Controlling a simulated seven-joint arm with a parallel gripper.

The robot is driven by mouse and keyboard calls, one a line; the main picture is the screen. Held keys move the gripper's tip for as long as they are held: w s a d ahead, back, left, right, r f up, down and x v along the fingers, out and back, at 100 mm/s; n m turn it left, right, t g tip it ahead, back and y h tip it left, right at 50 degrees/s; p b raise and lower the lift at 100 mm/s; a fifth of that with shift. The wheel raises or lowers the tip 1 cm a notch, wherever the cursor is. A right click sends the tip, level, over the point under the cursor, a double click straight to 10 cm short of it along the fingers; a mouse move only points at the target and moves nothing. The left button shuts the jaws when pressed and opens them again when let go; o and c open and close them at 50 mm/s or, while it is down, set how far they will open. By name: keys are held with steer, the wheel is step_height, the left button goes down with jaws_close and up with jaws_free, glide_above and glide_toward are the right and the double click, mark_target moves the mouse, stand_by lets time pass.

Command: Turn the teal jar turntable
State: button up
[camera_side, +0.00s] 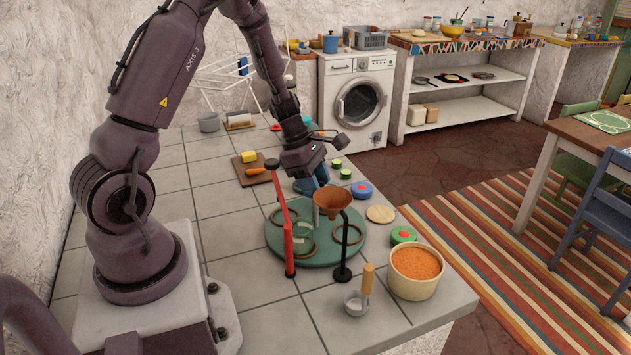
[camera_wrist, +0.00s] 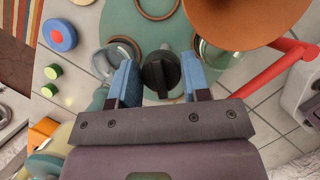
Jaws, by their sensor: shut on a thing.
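The teal turntable (camera_side: 273,237) lies flat on the tiled counter, with brown rings and clear glass jars on it. It also shows in the wrist view (camera_wrist: 122,20). A black knob (camera_wrist: 160,72) stands up from it. My gripper (camera_wrist: 162,82) has its blue fingers on either side of this knob and is shut on it. In the side view my gripper (camera_side: 316,182) reaches down over the turntable, just behind the copper funnel (camera_side: 333,200). The funnel and the arm hide the knob there. One glass jar (camera_wrist: 108,60) shows left of the fingers in the wrist view.
A red post (camera_side: 288,240) and the funnel's black stand (camera_side: 343,250) rise close at the turntable's near side. The front left counter is clear.

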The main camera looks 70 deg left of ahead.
steer(key=shift+n+t+y, duration=0.5)
steer(key=shift+n+y, duration=0.2)
steer(key=shift+n, duration=1.5)
steer(key=shift+n+y, duration=0.7)
steer(key=shift+n, duration=1.6)
steer(key=o, duration=1.2)
steer(key=v, duration=1.3)
steer(key=shift+s+d, duration=0.15)
steer(key=shift+d, duration=0.05)
